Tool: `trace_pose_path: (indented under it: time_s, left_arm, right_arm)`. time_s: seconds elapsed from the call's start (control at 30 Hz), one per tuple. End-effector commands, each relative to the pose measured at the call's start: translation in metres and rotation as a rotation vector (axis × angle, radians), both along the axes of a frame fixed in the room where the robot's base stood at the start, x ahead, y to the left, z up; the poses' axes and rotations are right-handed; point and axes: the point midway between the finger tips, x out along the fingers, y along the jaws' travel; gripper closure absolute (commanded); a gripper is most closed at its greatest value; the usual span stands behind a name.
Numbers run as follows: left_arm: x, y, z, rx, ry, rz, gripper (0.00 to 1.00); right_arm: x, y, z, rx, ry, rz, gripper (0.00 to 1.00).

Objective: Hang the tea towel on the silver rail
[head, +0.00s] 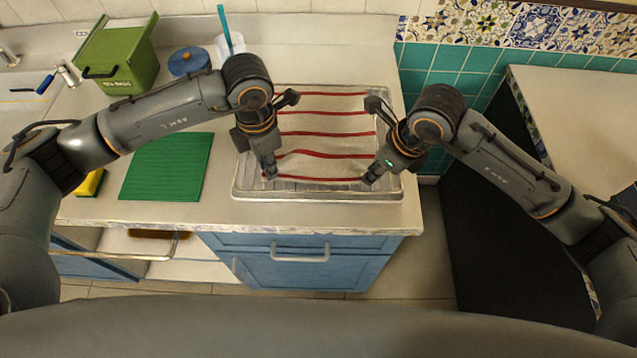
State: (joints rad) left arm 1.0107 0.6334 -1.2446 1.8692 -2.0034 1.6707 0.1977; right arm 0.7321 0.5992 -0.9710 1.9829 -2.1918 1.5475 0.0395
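The tea towel (325,144), white with red stripes, lies spread in a clear shallow tray (318,195) on the counter. Its stripes are slightly wavy near the front left. My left gripper (281,136) is over the towel's left side, with its two fingers spread wide. My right gripper (371,140) is over the towel's right side, also with fingers spread. Their front fingertips are close to the towel's front corners; I cannot tell whether they touch the cloth. A silver rail (125,257) runs across the open cabinet front at lower left.
A blue drawer with a silver handle (300,257) is below the tray. A green mat (166,167), a yellow sponge (90,183), a green box (118,62) and a blue-lidded pot (188,62) stand left on the counter.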

Motion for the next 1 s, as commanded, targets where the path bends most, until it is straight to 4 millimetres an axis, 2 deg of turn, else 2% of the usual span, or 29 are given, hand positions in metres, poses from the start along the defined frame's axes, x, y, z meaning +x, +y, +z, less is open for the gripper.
trace_pose_path:
  time_s: [0.03, 0.1, 1.0]
  left_arm:
    - [-0.0003, 0.0006, -0.0014, 0.002, 0.001, 0.001, 0.93]
    - [-0.0003, 0.0006, -0.0021, 0.002, 0.002, 0.001, 1.0]
    - [-0.0008, 0.0018, -0.0039, 0.005, 0.004, 0.002, 1.0]
  right_arm:
    - [-0.0002, -0.0009, -0.0017, -0.003, 0.002, -0.001, 0.93]
    - [-0.0001, -0.0007, -0.0025, -0.003, 0.002, -0.001, 1.0]
    - [-0.0004, -0.0014, -0.0042, -0.006, 0.004, -0.002, 1.0]
